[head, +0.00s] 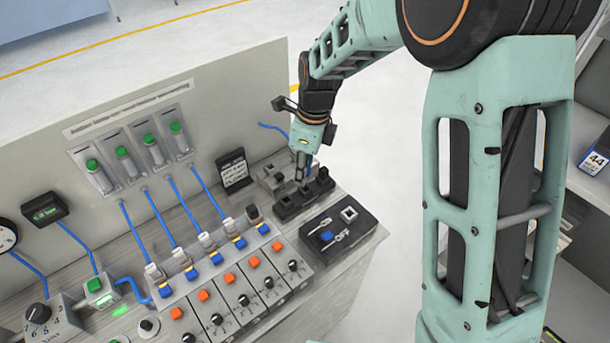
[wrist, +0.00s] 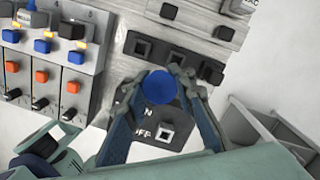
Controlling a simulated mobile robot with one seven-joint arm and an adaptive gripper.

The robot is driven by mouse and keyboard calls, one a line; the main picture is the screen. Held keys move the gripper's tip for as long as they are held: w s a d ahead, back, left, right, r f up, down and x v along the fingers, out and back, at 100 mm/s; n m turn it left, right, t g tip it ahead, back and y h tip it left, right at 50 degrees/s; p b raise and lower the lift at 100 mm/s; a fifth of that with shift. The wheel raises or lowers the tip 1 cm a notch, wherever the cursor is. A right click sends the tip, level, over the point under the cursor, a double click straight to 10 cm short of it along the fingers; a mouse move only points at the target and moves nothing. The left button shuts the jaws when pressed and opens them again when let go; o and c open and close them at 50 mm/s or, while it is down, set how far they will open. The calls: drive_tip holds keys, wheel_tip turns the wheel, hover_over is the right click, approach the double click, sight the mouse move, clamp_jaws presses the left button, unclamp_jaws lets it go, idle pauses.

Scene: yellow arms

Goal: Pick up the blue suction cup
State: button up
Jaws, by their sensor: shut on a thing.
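The blue suction cup (wrist: 158,87) shows as a round blue disc in the wrist view. It sits between the two fingertips of my gripper (wrist: 160,82), which is shut on it. In the head view my gripper (head: 302,172) points down just above a black block with square sockets (head: 290,208) at the right end of the console. The cup is mostly hidden by the fingers there. I cannot tell from these views whether the cup is clear of the block.
To the left are rows of orange buttons (head: 228,279), blue tubes and knobs. A small black sign (head: 234,170) and an upright grey panel (head: 130,90) stand behind.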

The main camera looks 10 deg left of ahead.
drive_tip(key=s+r, duration=0.2)
drive_tip(key=r, duration=0.1)
drive_tip(key=shift+s, duration=0.2)
drive_tip(key=s+r, duration=0.1)
drive_tip(key=s, duration=0.2)
drive_tip(key=s+r+b, duration=0.1)
drive_tip(key=s, duration=0.2)
drive_tip(key=s+r, duration=0.2)
drive_tip(key=s, duration=0.1)
drive_tip(key=shift+a+b, duration=0.15)
drive_tip(key=shift+b, duration=0.25)
